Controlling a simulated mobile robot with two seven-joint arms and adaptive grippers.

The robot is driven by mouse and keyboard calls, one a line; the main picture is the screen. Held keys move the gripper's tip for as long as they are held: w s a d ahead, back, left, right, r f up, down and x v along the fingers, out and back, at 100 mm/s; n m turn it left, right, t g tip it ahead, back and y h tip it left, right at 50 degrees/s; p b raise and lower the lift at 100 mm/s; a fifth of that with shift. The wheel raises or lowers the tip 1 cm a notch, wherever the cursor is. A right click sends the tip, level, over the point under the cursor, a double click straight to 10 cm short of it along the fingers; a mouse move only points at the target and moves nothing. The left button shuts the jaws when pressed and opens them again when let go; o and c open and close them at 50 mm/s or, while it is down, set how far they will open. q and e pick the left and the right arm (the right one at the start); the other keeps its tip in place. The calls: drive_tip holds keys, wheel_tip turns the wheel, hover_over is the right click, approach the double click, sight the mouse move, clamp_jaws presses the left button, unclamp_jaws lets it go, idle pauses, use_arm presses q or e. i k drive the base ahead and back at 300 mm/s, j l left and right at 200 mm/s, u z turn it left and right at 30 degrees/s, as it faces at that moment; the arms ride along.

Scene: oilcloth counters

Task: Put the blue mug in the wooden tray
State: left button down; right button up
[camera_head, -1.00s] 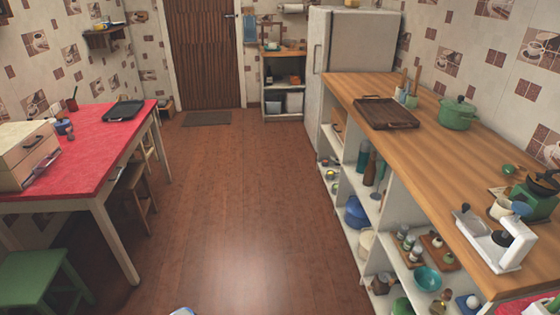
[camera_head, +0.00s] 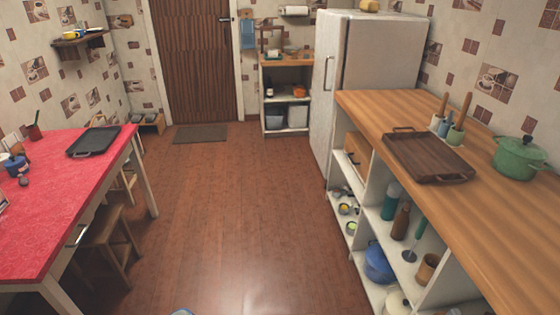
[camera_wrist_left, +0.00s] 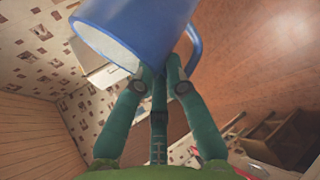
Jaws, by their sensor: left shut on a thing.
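The blue mug (camera_wrist_left: 130,25) fills the top of the left wrist view, with its pale opening toward the lower left and its handle at the right. My left gripper (camera_wrist_left: 165,75) has its green fingers shut on the mug near the handle; the exact contact is partly hidden. In the head view only a small bluish sliver, probably the mug (camera_head: 182,312), shows at the bottom edge. The brown wooden tray (camera_head: 425,154) lies empty on the right counter, ahead of and well apart from the mug. My right gripper is in neither view.
The wooden counter (camera_head: 510,230) has open shelves below with bottles and pots. A green pot (camera_head: 518,158) and utensil holders (camera_head: 446,128) stand close to the tray. A fridge (camera_head: 370,60) is behind. A red table (camera_head: 60,200) and stool (camera_head: 108,240) stand left. The middle floor is clear.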

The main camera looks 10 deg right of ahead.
sight(414, 145)
drive_tip(key=i+z, duration=0.2)
drive_tip(key=i, duration=0.5)
drive_tip(key=i+j+z, duration=0.15)
drive_tip(key=i, duration=0.55)
